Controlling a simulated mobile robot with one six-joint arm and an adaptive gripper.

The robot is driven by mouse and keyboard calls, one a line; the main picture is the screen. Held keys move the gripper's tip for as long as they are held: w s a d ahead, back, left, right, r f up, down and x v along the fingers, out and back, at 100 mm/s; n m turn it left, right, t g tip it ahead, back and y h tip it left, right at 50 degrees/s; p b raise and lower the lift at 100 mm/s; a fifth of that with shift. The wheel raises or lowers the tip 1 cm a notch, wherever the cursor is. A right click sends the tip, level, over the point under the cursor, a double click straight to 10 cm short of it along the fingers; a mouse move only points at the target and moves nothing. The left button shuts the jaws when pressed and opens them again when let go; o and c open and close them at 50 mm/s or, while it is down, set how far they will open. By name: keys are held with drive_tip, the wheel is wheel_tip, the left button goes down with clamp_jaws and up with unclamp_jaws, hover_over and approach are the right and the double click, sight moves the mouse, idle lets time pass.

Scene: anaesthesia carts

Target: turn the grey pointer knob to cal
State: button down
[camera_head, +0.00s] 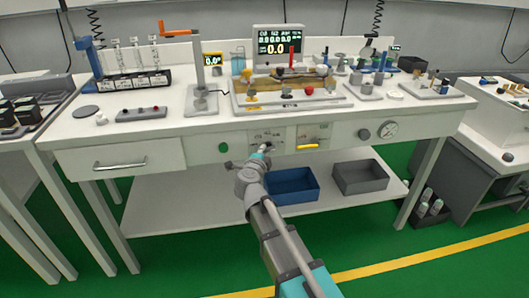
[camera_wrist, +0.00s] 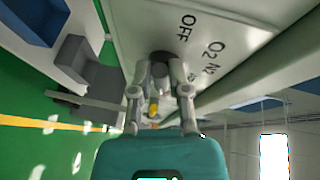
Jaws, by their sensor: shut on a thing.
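The grey pointer knob (camera_wrist: 162,57) shows in the wrist view as a dark round shape on the white front panel (camera_wrist: 205,15). My gripper (camera_wrist: 160,72) is shut on it, with one finger on each side. The fingers hide much of the knob, so I cannot tell where its pointer stands. The panel carries the labels OFF, O2 and N2 beside the knob; more lettering is partly hidden by the right finger. I cannot make out a CAL label. In the head view my gripper (camera_head: 264,149) is at the bench's front panel, and the knob is too small to make out.
A yellow handle (camera_head: 307,147) is to the right on the bench front. A blue bin (camera_head: 292,186) and a grey bin (camera_head: 360,177) stand on the shelf below. The green floor in front is clear.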

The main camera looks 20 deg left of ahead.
drive_tip(key=shift+w+d, duration=0.1)
drive_tip(key=shift+d, duration=0.1)
drive_tip(key=c, duration=0.6)
unclamp_jaws()
drive_tip(key=shift+a, duration=0.1)
drive_tip(key=shift+s, duration=0.25)
